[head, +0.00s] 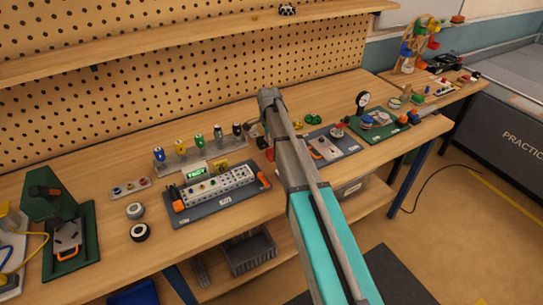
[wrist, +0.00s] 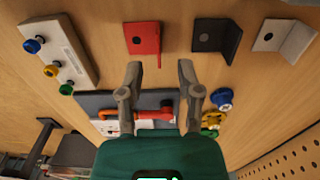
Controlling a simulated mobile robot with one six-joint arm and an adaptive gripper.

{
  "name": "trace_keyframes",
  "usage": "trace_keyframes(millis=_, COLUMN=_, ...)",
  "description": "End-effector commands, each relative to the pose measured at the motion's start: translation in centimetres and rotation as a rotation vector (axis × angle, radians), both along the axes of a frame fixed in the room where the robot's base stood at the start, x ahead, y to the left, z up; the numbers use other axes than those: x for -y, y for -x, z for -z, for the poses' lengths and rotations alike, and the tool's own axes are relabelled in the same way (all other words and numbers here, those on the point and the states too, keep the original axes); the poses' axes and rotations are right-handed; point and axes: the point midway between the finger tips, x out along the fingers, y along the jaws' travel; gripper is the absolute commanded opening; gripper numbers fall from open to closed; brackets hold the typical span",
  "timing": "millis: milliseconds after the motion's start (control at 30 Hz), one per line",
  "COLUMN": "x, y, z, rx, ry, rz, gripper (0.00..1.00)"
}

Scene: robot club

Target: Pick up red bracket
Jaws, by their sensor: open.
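The red bracket (wrist: 143,39) lies on the wooden bench top in the wrist view, upper middle, with a small hole in its flat face. My gripper (wrist: 160,75) is open and empty, its two fingertips pointing toward the bracket's edge. The bracket lies just beyond the fingertips, slightly left of the gap between them, and does not appear to be gripped. In the head view my arm covers most of this spot, and I cannot clearly make out the bracket or the fingertips there.
In the wrist view a black bracket (wrist: 216,38) and a grey bracket (wrist: 285,40) lie to the right. A white block with coloured knobs (wrist: 58,52) is at the left. In the head view a grey board with a white rail (head: 217,192) lies left of my arm.

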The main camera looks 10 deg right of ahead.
Motion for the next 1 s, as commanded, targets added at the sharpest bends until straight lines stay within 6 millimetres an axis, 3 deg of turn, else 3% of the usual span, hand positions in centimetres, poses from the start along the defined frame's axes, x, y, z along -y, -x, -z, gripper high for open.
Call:
trace_keyframes(millis=267, x=0.1, y=0.0, z=0.6, rx=0.0, ry=0.0, rz=0.0, gripper=0.46)
trace_keyframes(millis=800, x=0.4, y=0.1, z=4.6, rx=0.0, ry=0.0, rz=0.0, gripper=0.46)
trace_keyframes(millis=1000, x=0.5, y=0.0, z=5.2, rx=0.0, ry=0.0, rz=0.001, gripper=0.46)
